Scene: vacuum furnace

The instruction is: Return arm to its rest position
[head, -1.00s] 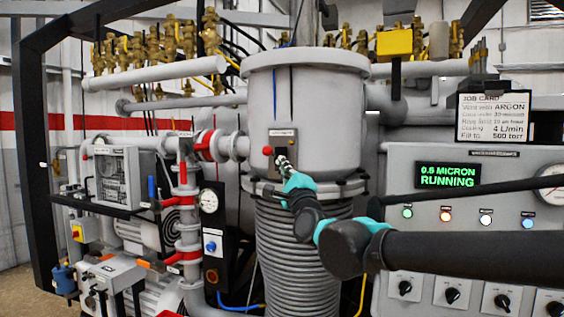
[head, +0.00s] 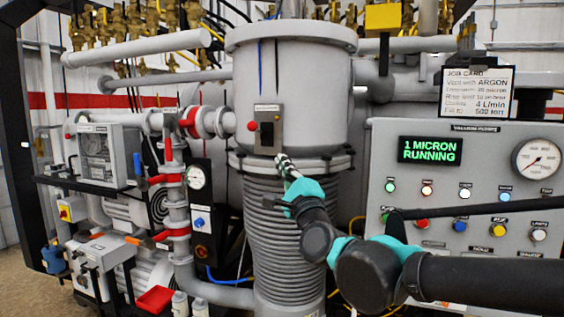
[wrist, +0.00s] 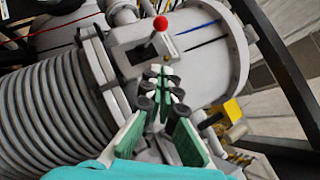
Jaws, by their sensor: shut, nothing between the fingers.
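My arm reaches in from the right in the head view. My gripper (head: 284,163) is in front of the lower part of the grey cylindrical chamber (head: 320,95), just below the small switch plate with a red knob (head: 253,126). In the wrist view my gripper (wrist: 163,75) has its fingers together, with nothing between them. The red knob (wrist: 160,23) shows just beyond the fingertips there. I cannot tell if the fingertips touch anything.
The ribbed column (head: 270,225) stands below the chamber. A control panel (head: 470,180) with a green display (head: 430,150) is at right, behind my arm. Pipes, a gauge (head: 196,177) and pump units (head: 100,262) crowd the left. A job card (head: 477,92) hangs above the panel.

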